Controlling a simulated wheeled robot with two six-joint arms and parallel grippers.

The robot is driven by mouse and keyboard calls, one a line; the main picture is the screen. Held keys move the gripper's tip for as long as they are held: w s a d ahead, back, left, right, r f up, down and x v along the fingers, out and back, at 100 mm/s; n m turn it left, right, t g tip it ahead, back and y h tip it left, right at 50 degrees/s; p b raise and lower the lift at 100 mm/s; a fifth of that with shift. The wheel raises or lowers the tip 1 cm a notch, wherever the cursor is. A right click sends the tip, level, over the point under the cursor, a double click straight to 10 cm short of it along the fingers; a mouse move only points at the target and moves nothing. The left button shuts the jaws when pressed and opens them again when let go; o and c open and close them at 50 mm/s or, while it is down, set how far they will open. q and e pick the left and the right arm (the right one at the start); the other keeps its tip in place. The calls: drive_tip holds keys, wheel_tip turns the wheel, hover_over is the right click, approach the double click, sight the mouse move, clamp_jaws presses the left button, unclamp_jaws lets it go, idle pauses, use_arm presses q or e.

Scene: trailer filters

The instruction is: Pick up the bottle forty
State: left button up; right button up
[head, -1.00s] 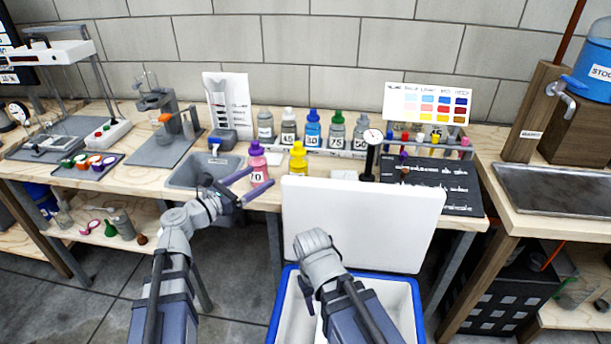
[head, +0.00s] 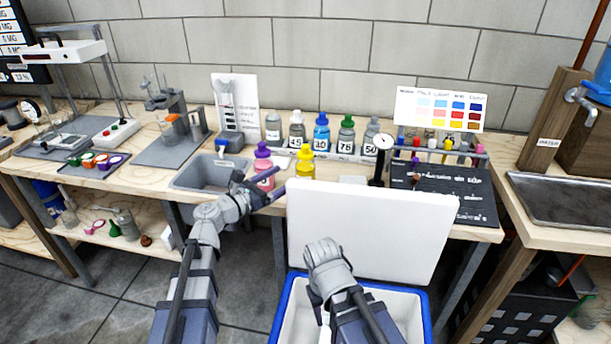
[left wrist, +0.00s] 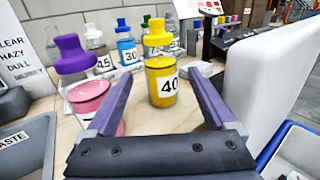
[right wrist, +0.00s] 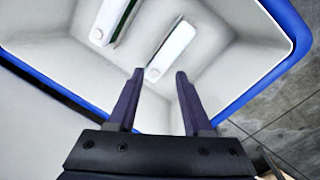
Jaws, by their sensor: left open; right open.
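The yellow bottle (head: 305,166) labelled 40 stands upright on the bench near its front edge, just right of a pink bottle (head: 264,178) with a purple cap. In the left wrist view the yellow bottle (left wrist: 160,88) stands ahead, between my open, empty fingers (left wrist: 160,80) in the picture; whether they reach around it is unclear. In the head view my left gripper (head: 264,192) is at the bench edge, in front of the pink bottle. My right gripper (right wrist: 160,74) is open and empty above a blue-rimmed white cooler (right wrist: 60,90).
The pink bottle (left wrist: 92,97) is close to my left finger. The cooler's raised white lid (head: 370,235) stands to the right of the yellow bottle. A row of several bottles (head: 321,132) is behind. A grey waste basin (head: 190,180) is to the left.

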sight(298, 169)
use_arm(q)
drive_tip(key=shift+x, duration=3.45)
drive_tip(key=shift+a, duration=0.1)
clamp_jaws()
